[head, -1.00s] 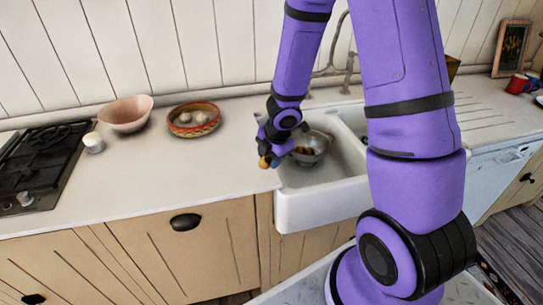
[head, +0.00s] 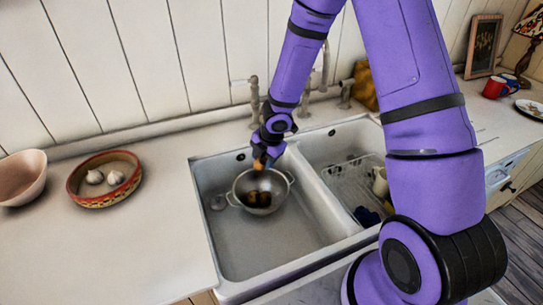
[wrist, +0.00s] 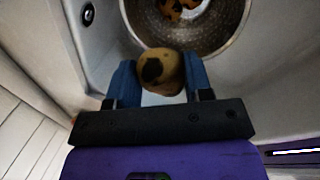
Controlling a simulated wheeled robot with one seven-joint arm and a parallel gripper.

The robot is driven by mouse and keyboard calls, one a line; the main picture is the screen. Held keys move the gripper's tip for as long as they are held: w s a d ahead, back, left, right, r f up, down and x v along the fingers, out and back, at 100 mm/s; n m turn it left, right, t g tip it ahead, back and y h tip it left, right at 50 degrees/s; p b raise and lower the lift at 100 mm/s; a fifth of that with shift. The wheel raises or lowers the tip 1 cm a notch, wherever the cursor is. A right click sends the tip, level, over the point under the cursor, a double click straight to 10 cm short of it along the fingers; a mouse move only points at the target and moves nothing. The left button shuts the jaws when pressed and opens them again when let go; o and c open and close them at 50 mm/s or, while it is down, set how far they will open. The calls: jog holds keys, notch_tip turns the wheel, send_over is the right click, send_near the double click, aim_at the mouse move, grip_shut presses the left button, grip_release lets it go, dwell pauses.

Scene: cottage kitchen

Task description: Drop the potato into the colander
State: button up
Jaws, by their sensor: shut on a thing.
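The potato (wrist: 161,72), tan with dark patches, is held between the two blue fingers of my gripper (wrist: 158,84) in the wrist view. In the head view my gripper (head: 263,160) is above the far rim of the colander, and a small part of the potato (head: 258,165) shows at its tips. The metal colander (head: 273,204) sits in the left sink basin, with two handles. It has brown and dark lumps inside. In the wrist view the colander (wrist: 222,45) lies just beyond the potato, and the lumps (wrist: 180,5) show at the top edge.
The white double sink (head: 222,245) has a dish rack (head: 350,195) with a cup in its right basin. A faucet (head: 322,80) stands behind. A patterned bowl with garlic (head: 75,185) and a pink bowl (head: 22,180) stand on the left counter. The counter front is clear.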

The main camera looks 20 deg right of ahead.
jog(key=shift+w+d+f, duration=0.15)
jog(key=shift+w+d, duration=0.35)
jog(key=shift+d, duration=0.05)
jog(key=shift+d+f, duration=0.1)
jog(key=shift+f, duration=2.85)
jog(key=o, duration=1)
jog(key=shift+r, duration=0.1)
jog(key=shift+v, duration=5.25)
